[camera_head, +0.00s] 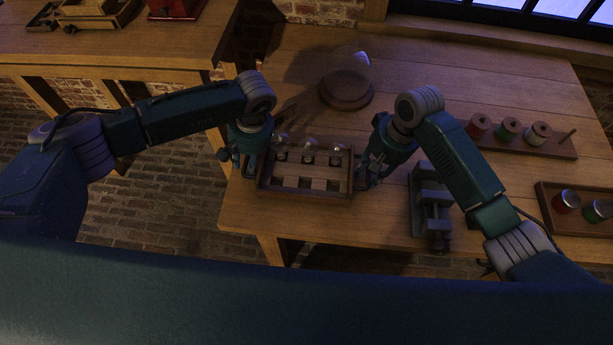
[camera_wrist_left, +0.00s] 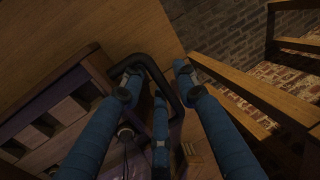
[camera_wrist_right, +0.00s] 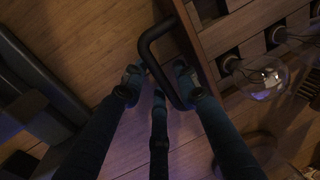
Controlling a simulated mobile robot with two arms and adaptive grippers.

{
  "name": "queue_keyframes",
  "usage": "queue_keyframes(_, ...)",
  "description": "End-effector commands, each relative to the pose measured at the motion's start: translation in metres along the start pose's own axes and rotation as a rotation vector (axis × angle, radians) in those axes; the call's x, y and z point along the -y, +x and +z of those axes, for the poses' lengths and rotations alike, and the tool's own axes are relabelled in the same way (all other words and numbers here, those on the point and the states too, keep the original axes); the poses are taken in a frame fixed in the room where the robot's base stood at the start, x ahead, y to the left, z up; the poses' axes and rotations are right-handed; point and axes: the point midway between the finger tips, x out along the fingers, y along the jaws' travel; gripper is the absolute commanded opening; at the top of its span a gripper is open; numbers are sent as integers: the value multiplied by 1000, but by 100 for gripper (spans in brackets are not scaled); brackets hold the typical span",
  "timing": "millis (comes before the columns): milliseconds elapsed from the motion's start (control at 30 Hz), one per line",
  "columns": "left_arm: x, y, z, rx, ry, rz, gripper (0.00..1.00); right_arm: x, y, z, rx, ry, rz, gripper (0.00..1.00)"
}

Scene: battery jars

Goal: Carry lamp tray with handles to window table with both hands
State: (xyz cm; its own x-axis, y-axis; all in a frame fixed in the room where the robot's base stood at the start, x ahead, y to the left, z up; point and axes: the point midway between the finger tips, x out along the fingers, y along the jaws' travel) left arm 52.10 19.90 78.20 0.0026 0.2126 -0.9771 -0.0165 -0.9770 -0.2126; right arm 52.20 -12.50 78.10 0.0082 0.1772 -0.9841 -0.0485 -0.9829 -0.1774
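The lamp tray (camera_head: 303,193) is a wooden tray with compartments and several glass bulbs (camera_head: 308,157) along its back. It sits on the wooden table at its left front part. My left gripper (camera_head: 250,165) is at the tray's left end. In the left wrist view its open fingers (camera_wrist_left: 158,82) straddle a dark handle (camera_wrist_left: 147,60). My right gripper (camera_head: 368,172) is at the tray's right end. In the right wrist view its open fingers (camera_wrist_right: 158,80) straddle the other dark handle (camera_wrist_right: 148,48). Neither gripper visibly clamps its handle.
The table (camera_head: 515,90) stands below a window (camera_head: 540,10). A glass dome on a round base (camera_head: 346,92) stands behind the tray. A vise (camera_head: 431,205), a spool rack (camera_head: 555,148) and a jar tray (camera_head: 545,205) are to the right. Another table (camera_head: 130,45) is at left, across a floor gap.

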Motion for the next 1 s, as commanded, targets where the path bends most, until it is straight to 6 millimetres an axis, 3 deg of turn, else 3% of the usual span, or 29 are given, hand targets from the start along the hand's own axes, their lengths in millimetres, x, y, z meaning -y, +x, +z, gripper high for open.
queue_keyframes(367,-2,-8,0,-2,2,4,33,2,-1,0,0,-2,-3,33)
queue_keyframes(800,0,-94,-1,-5,2,1,33,2,-1,0,0,-2,-4,33)
queue_keyframes(1000,0,-117,-1,-2,0,2,33,2,-1,0,0,-2,-4,33)
